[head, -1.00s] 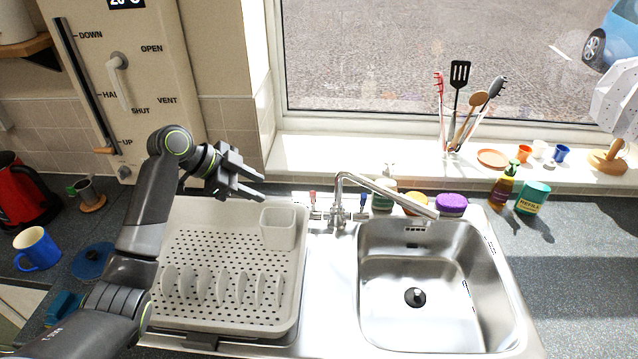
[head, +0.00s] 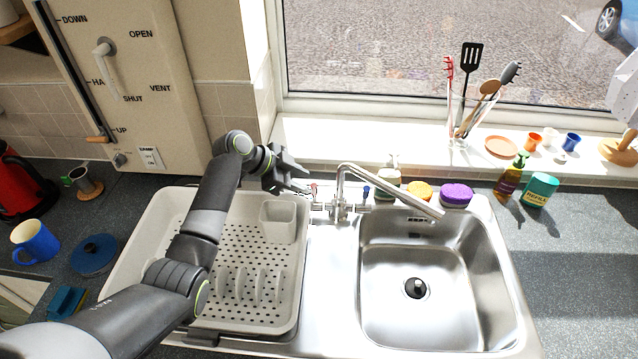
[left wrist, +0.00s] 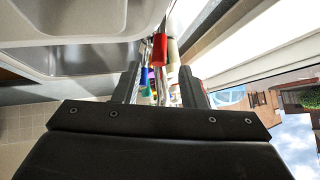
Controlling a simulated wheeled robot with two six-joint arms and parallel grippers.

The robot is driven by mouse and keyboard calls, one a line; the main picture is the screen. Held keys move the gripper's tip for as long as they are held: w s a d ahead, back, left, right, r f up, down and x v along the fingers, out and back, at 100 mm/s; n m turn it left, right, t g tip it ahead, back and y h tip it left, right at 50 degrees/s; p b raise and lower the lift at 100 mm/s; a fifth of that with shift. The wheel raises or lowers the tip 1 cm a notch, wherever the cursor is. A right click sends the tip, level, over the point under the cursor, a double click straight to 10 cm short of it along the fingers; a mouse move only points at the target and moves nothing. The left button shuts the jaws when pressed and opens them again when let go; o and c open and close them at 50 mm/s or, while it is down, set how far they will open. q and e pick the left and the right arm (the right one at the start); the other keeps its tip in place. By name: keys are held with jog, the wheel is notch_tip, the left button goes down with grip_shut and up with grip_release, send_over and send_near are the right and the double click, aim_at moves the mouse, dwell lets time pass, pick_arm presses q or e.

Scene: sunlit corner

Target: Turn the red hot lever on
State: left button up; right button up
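The red hot lever (head: 314,188) stands at the left side of the chrome tap (head: 340,207), mostly hidden by my fingertips in the head view. In the left wrist view the red lever (left wrist: 160,48) shows clearly, just beyond and between the fingers. My left gripper (head: 304,180) is open beside the lever, with its fingers pointing at it; I see no contact. It also shows in the left wrist view (left wrist: 162,82). The blue lever (head: 366,192) stands upright at the tap's right side. My right gripper is not in view.
The dish rack (head: 302,285) lies under my left arm, left of the sink basin (head: 430,335). A soap bottle (head: 387,183), an orange sponge (head: 419,190) and a purple sponge (head: 457,194) stand behind the basin. A utensil holder (head: 457,125) stands on the sill.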

pick_arm(q)
send_over(319, 206)
jog(key=shift+f+p, duration=0.45)
jog(key=shift+f, duration=1.8)
grip_shut()
